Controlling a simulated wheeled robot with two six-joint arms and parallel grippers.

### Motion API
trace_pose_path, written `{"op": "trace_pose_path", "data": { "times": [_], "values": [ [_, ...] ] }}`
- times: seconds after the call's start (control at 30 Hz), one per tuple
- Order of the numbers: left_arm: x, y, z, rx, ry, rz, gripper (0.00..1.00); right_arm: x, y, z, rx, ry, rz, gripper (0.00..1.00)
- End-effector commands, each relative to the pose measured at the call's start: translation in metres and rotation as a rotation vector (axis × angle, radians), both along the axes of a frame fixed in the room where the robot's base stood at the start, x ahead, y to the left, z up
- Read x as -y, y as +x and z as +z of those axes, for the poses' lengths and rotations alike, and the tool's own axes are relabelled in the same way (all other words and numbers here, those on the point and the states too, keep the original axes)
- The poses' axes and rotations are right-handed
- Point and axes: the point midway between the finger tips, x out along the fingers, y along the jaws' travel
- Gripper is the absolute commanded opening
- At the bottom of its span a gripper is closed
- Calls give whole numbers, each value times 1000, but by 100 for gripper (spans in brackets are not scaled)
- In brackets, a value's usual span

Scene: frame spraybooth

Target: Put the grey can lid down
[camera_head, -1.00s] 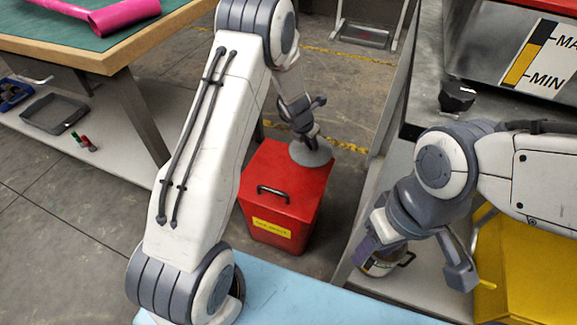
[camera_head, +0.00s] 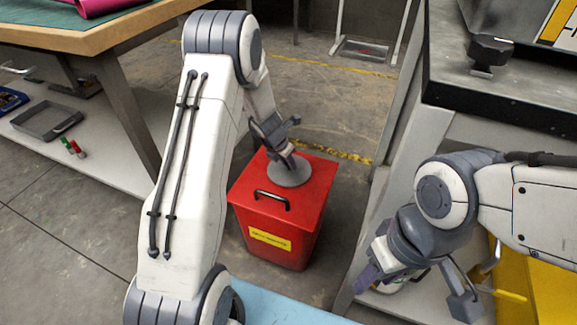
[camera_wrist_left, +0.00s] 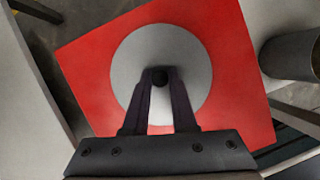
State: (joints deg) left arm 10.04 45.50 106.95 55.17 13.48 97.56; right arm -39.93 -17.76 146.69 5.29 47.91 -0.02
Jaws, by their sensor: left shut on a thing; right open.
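The grey can lid (camera_head: 289,175) is a flat round disc over the back part of the red bin's top (camera_head: 313,183). My left gripper (camera_head: 286,157) is shut on the lid's small dark knob from above. In the left wrist view the lid (camera_wrist_left: 190,50) lies flat against the red top, with the fingers (camera_wrist_left: 160,85) on its knob. I cannot tell whether the lid touches the bin or hovers just above it. My right gripper (camera_head: 412,292) is open at the lower right, in front of the shelf.
The red bin has a black handle (camera_head: 271,196) and a yellow label (camera_head: 270,239). A workbench (camera_head: 125,35) stands at the left, with a grey tray (camera_head: 48,118) on its lower shelf. A metal bench (camera_head: 440,80) stands at the right.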

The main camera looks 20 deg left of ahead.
Motion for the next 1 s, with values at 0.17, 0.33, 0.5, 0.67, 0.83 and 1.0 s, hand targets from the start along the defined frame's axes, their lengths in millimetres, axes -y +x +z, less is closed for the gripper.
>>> {"op": "trace_pose_path", "data": {
  "times": [0.17, 0.33, 0.5, 0.67, 0.83, 1.0],
  "values": [
    [0, 0, 0, 0, 0, 0, 0, 0, 0, 0, 0, 0, 0, 50],
    [0, 0, -1, 0, 0, -1, 55, 0, 0, 0, 0, 0, 0, 50],
    [0, 0, -1, 0, 0, -1, 55, 0, 0, 0, 0, 0, 0, 50],
    [0, 0, 1, 0, 0, 0, 55, 0, 0, 2, 0, 0, 0, 50],
    [-3, -6, 24, 1, 1, 0, 55, 0, 0, 16, 0, 0, 0, 50],
    [-8, -20, 60, 1, 1, 2, 55, 0, 0, 38, 0, 0, 0, 50]
  ]
}}
